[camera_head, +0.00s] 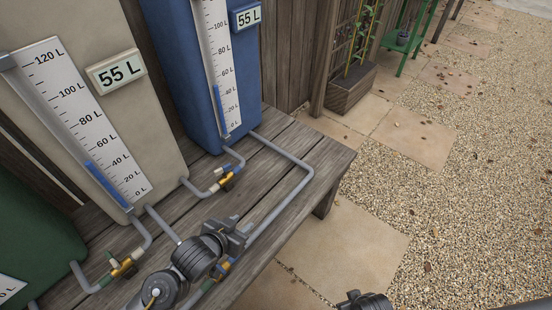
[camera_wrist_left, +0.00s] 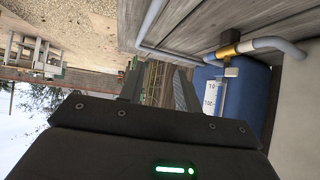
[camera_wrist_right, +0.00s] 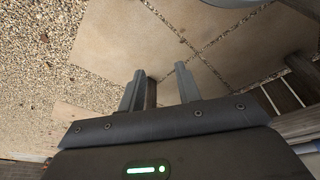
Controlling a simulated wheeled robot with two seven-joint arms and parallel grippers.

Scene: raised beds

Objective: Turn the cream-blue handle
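The cream tank (camera_head: 110,120) and blue tank (camera_head: 185,60) stand on a wooden bench. A short grey pipe with a brass valve (camera_head: 227,181) joins them low down; its small handle is hard to make out. A brass valve on a grey pipe also shows in the left wrist view (camera_wrist_left: 230,46), beside the blue tank (camera_wrist_left: 250,90). My left gripper (camera_head: 240,232) is over the bench, below and apart from the cream-blue valve in the head view. Its fingers (camera_wrist_left: 160,88) are apart and empty. My right gripper (camera_wrist_right: 160,88) is open and empty above paving; only its tip (camera_head: 358,298) shows in the head view.
A green tank (camera_head: 35,240) stands at the left, with another brass valve (camera_head: 124,267) between it and the cream tank. A long grey pipe (camera_head: 300,185) loops along the bench. A third valve is partly hidden by my left gripper. Gravel (camera_head: 470,190) and paving lie right.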

